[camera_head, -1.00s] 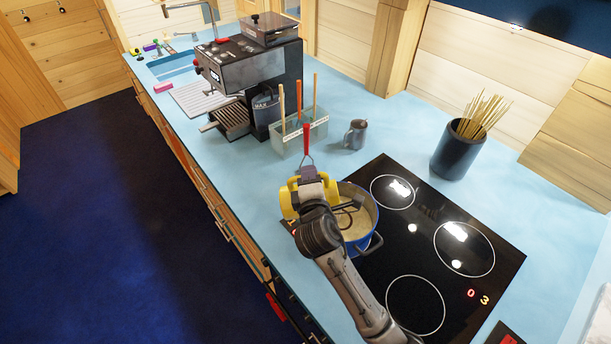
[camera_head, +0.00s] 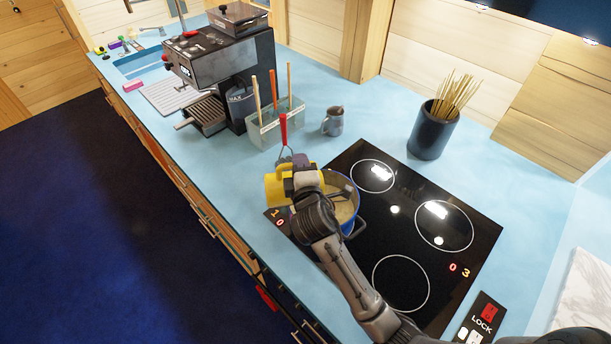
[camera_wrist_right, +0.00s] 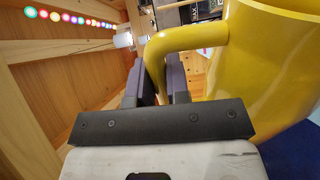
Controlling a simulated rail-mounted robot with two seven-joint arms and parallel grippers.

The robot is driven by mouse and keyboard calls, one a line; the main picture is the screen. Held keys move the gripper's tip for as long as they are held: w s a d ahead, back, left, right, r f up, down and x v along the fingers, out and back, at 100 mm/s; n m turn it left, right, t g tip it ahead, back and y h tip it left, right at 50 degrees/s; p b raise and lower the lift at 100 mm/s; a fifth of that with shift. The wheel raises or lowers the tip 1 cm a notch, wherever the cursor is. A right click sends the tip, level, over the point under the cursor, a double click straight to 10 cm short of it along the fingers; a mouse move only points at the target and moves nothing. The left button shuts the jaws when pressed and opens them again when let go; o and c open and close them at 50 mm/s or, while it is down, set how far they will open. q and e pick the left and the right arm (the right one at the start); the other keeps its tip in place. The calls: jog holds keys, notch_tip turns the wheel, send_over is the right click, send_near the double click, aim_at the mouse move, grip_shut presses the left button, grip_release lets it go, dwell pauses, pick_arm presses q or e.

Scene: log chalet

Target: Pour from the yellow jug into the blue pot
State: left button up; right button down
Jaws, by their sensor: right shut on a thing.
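The yellow jug (camera_head: 279,188) is held by my right gripper (camera_head: 299,164) over the left edge of the blue pot (camera_head: 354,212). In the right wrist view the jug (camera_wrist_right: 265,65) fills the right side, and the gripper (camera_wrist_right: 160,85) is shut on its handle. The jug looks tilted in the head view; whether anything flows from it cannot be seen. The pot stands on the black hob's near-left ring, with pale contents visible inside. My right gripper and wrist hide part of the pot and jug. My left gripper is not in view.
The black hob (camera_head: 400,270) has bare rings right of the pot. Behind stand a clear holder (camera_head: 270,128) with utensils, a grey small pitcher (camera_head: 333,122), a dark pot of sticks (camera_head: 432,135) and a coffee machine (camera_head: 225,65). Blue counter between them is free.

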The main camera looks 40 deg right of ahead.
notch_tip(320, 180, up, 2)
jog(key=n+p, duration=0.1)
jog(key=p, duration=0.2)
jog(key=shift+r+n, duration=0.2)
jog(key=shift+n, duration=0.1)
jog(key=shift+r+n+b, duration=0.3)
jog(key=shift+r+n, duration=0.6)
notch_tip(320, 180, up, 12)
